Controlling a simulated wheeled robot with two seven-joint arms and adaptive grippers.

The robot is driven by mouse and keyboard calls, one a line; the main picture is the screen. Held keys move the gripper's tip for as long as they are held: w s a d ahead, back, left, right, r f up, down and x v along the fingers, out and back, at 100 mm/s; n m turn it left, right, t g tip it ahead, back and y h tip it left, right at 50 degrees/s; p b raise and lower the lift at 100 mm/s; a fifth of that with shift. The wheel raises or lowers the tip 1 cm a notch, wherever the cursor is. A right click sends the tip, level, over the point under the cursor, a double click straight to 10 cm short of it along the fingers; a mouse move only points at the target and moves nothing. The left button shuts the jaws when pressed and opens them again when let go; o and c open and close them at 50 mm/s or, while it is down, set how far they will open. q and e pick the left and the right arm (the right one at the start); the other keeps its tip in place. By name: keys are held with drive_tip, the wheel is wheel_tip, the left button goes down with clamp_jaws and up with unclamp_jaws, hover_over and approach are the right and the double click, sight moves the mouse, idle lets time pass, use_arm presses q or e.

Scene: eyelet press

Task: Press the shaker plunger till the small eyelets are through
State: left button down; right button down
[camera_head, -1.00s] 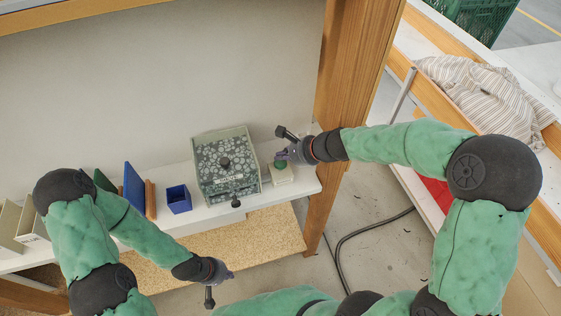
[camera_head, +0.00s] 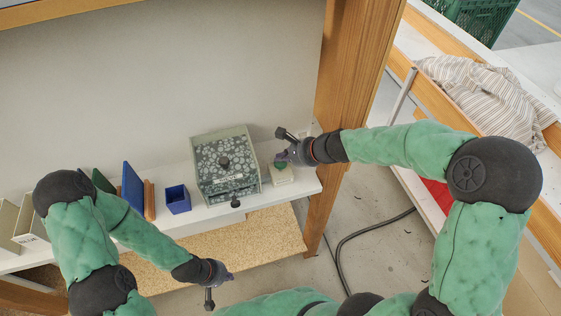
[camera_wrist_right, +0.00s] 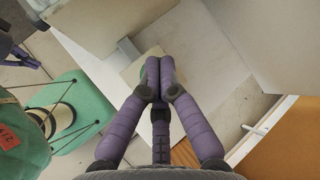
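The shaker is a pale grey-green box (camera_head: 227,195) on the white shelf, with a patterned grey top plate (camera_head: 240,158) and a dark knob (camera_head: 225,163) on it. A small cream block with a green, plunger-like button (camera_head: 280,166) stands just right of it. My right gripper (camera_head: 282,156) is at this button, fingertips over or against it; contact is not clear. In the right wrist view its fingers (camera_wrist_right: 160,64) are together, with nothing visible between them, above the pale block (camera_wrist_right: 140,70). My left gripper (camera_head: 212,290) hangs in front of the shelf, away from everything; its fingers are unclear.
A small blue open bin (camera_head: 178,199), a blue upright panel (camera_head: 133,188) and a brown one stand left of the shaker. A wooden post (camera_head: 347,85) rises close to my right wrist. A dark cable lies on the floor.

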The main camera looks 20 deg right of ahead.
sight(283, 164)
drive_tip(key=shift+f+b, duration=1.15)
drive_tip(key=shift+f, duration=0.05)
idle(1.1)
idle(0.4)
drive_tip(key=shift+r+p, duration=1.5)
drive_tip(key=shift+r, duration=0.15)
wheel_tip(283, 164, up, 5)
drive_tip(key=p, duration=0.4)
drive_tip(key=shift+p, duration=0.3)
drive_tip(key=shift+s, duration=0.1)
